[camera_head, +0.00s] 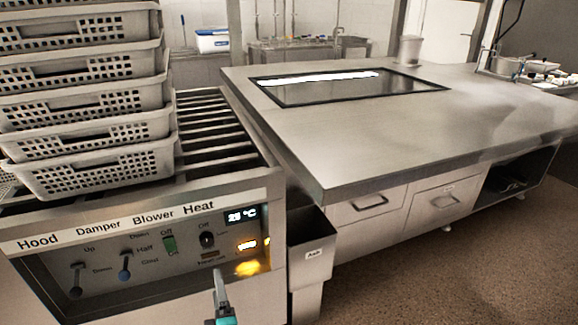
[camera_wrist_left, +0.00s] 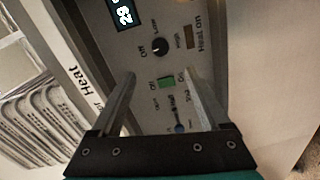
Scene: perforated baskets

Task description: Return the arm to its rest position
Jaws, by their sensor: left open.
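My left gripper (camera_head: 220,280) is in front of the control panel (camera_head: 150,255), at its lower right in the head view. In the left wrist view the gripper (camera_wrist_left: 160,78) has its two fingers wide apart with nothing between them. Beyond the fingers, the panel shows a black heat knob (camera_wrist_left: 160,46), a green switch (camera_wrist_left: 166,82) and a blue-tipped lever (camera_wrist_left: 179,127). I cannot tell how far the fingers are from the panel. My right gripper is in neither view.
Stacked perforated grey baskets (camera_head: 95,172) stand on the slatted rack (camera_head: 215,130) at left. A steel counter (camera_head: 400,130) stands behind to the right, with an ash bin (camera_head: 312,250) below its near corner. Brown floor (camera_head: 470,265) is clear at lower right.

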